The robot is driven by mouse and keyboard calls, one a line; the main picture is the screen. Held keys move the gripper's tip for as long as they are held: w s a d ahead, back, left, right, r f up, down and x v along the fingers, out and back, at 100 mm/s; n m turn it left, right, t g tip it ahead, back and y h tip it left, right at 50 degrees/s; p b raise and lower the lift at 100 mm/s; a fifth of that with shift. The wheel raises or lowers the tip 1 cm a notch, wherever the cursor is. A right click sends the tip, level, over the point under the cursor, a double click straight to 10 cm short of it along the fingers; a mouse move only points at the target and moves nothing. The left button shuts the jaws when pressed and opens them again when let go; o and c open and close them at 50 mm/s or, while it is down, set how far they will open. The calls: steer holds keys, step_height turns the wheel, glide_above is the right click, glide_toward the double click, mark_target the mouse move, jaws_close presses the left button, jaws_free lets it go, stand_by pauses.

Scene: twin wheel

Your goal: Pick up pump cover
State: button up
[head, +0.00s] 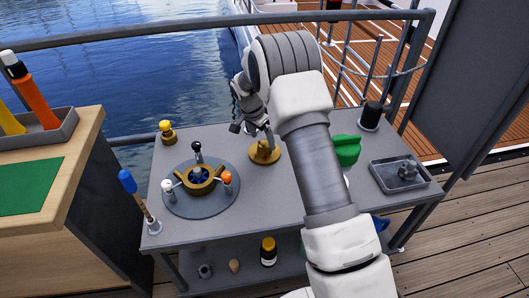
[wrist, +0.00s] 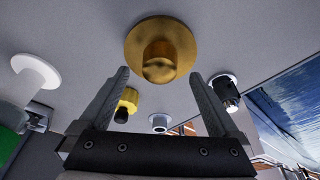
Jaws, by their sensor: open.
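The pump cover, a brass disc with a raised round knob (head: 264,152), lies on the grey workbench near its middle. In the wrist view the brass cover (wrist: 182,36) is large, ahead of my fingers. My gripper (head: 249,128) is over the bench at the cover's far side, with its fingers partly hidden by my arm. In the wrist view my gripper (wrist: 158,75) is open and empty, one finger on each side of the cover's knob, with no clear contact. The brass pump body (head: 200,180) with a blue centre sits on a round grey plate to the left.
White, black and orange-topped handles (head: 227,179) stand around the pump body. A yellow-topped knob (head: 166,130) is at the back left. A green object (head: 346,150), black cylinder (head: 371,114) and grey tray (head: 374,172) stand to the right. A rail (head: 150,31) runs behind the bench.

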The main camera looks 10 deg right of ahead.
mark_target(264, 142)
steer(key=x, duration=0.3)
steer(key=shift+d+f+b, duration=0.15)
steer(key=shift+f+b, duration=0.05)
steer(key=shift+b, duration=0.15)
steer(key=shift+r, duration=0.1)
jaws_close()
